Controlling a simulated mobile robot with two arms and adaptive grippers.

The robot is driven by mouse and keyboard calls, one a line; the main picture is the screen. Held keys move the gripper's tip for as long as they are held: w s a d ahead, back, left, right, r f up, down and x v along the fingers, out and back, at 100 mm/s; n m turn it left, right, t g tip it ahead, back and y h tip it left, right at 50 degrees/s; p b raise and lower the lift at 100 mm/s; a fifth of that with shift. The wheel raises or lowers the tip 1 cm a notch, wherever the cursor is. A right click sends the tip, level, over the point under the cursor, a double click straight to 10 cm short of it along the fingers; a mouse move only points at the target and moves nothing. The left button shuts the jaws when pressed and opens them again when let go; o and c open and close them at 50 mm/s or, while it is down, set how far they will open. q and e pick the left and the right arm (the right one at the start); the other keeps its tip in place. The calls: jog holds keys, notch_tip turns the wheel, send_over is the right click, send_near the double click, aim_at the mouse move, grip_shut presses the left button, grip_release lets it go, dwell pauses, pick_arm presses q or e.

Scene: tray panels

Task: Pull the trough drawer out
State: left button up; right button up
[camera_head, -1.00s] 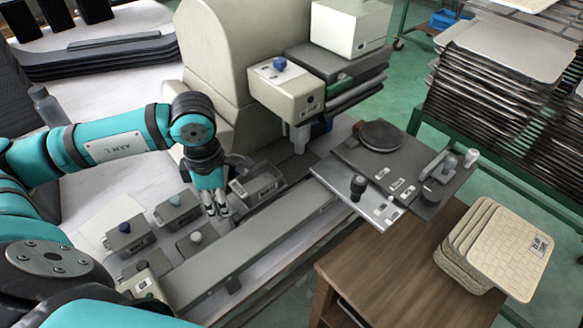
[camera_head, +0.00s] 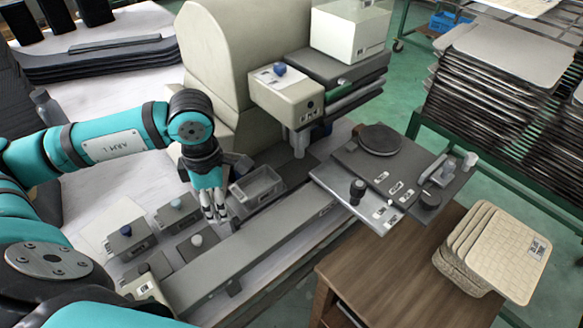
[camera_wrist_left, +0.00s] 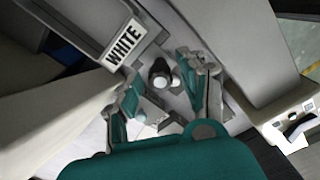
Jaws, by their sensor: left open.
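A small grey open-topped trough (camera_head: 257,187) sits on the bench beside the long grey rail, under the beige machine head. I take it to be the trough drawer. In the left wrist view a grey box edge bears a "WHITE" label (camera_wrist_left: 122,45), at the upper left of the fingers. My left gripper (camera_head: 216,215) points down just left of the trough, apart from it as far as I can tell. It is open, and in the wrist view its fingers (camera_wrist_left: 172,92) stand either side of a dark round knob (camera_wrist_left: 160,73). I see no grip on anything. My right gripper does not show.
Several small grey boxes with knobs (camera_head: 197,241) stand left of the gripper. The long rail (camera_head: 255,248) runs in front. A dark plate with a round disc (camera_head: 380,138) lies right. A wooden table (camera_head: 372,262) and stacked panels (camera_head: 497,245) stand at lower right.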

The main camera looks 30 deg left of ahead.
pick_arm(q)
jog(key=shift+r+p, duration=1.4)
jog(key=shift+r, duration=1.4)
jog(key=shift+f, duration=0.1)
